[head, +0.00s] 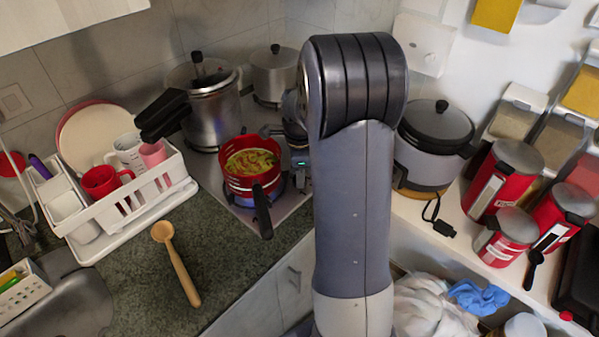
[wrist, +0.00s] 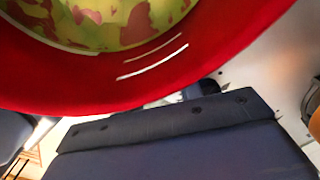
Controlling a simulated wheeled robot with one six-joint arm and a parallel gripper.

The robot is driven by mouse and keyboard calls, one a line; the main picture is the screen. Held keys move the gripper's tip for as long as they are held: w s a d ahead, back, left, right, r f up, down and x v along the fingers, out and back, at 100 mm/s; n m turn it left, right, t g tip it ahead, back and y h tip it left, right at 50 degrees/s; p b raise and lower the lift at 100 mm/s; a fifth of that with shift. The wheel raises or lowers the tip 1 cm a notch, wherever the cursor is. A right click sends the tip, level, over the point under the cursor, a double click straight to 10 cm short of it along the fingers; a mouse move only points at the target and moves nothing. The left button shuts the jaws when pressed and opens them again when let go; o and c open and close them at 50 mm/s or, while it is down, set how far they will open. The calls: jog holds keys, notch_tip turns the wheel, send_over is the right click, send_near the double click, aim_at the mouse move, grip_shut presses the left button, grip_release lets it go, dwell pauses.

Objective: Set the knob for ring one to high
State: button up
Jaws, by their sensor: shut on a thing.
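The stove (head: 275,213) is in the head view, with a red pan (head: 233,180) of food on it. No knob, including the one for ring one, can be made out in either view. My gripper (head: 300,178) is low beside the pan's right side, partly hidden by my arm. In the wrist view the pan's red wall (wrist: 150,80) fills the upper part, very close to my gripper (wrist: 185,122). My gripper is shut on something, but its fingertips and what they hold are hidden.
The pan's dark handle (head: 262,212) points to the front. A pressure cooker (head: 213,110) and a steel pot (head: 275,72) stand behind. A dish rack (head: 135,215) and wooden spoon (head: 176,265) are left. A rice cooker (head: 428,155) is right.

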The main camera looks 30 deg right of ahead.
jog(key=shift+m, duration=0.6)
jog(key=o, duration=1)
notch_tip(320, 180, up, 11)
jog(key=shift+f, duration=0.1)
